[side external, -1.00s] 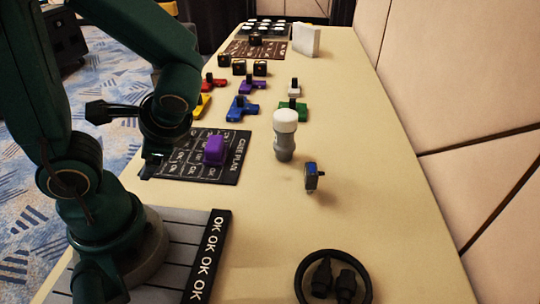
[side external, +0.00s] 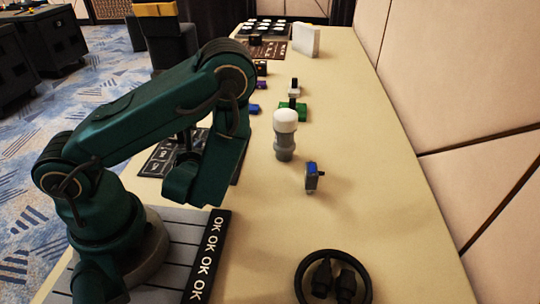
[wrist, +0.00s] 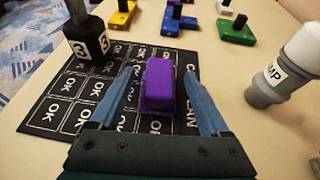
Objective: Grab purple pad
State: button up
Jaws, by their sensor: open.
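The purple pad (wrist: 158,85) is a small rounded block. In the wrist view it sits on the black cue plan board (wrist: 58,100), between the two blue fingers of my gripper (wrist: 157,76). The fingers are open, one on each side of the pad, with a visible gap at each side. I cannot tell how high the fingertips are above the board. In the side view my arm hides the pad and much of the board (side external: 160,156).
A black block marked 3 (wrist: 86,38) stands at the board's left. A grey and white cylinder (side external: 285,136) stands to the right, with a small blue-topped device (side external: 312,178) nearer. Yellow (wrist: 122,16), blue (wrist: 180,22) and green (wrist: 236,32) pieces lie beyond.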

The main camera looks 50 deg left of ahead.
jog(key=shift+x, duration=2.4)
jog(key=shift+r, duration=0.1)
grip_shut()
